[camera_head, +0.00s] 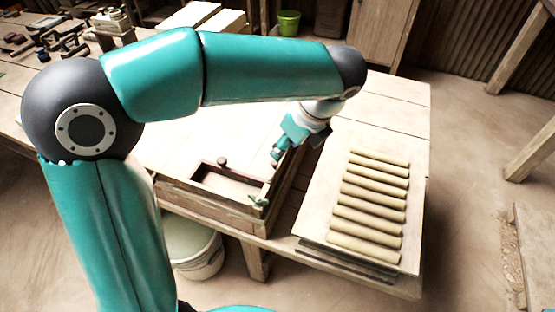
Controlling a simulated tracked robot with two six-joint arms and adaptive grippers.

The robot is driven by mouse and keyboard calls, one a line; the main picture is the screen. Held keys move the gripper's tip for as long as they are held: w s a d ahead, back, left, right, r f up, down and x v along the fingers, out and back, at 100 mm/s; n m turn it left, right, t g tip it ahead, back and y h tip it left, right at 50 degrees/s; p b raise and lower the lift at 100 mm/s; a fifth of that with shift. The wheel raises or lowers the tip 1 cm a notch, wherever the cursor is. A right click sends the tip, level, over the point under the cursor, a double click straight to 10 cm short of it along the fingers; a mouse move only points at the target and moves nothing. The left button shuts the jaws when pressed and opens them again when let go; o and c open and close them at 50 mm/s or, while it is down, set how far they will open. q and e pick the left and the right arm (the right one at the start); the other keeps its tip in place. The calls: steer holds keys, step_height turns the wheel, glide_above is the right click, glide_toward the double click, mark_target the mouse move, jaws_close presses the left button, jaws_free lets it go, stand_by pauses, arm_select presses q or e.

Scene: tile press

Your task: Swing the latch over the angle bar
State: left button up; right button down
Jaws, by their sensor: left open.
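The tile press is a wooden box frame (205,207) with a dark-rimmed recess, on the table left of centre. A small green piece (259,201), which looks like the latch, sits at its near right corner. A dark strip (290,180) along the right side of the press may be the angle bar; I cannot tell for certain. My left gripper (277,155) is open above the far right part of the press, beyond the green piece and apart from it. It appears empty. My arm hides part of the press's surroundings. My right gripper is not in view.
A board (415,190) with several rounded tan rolls (372,198) lies right of the press. A pale bucket (190,245) stands on the floor below the table's near edge. Tools (45,38) lie at the far left. A green pot (289,23) is at the back.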

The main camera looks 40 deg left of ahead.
mark_target(275, 162)
arm_select(q)
steer(key=x, duration=0.7)
steer(key=shift+a+f+b, duration=0.15)
steer(key=shift+f+b, duration=0.1)
steer(key=shift+b, duration=0.05)
steer(key=shift+c, duration=0.4)
jaws_close()
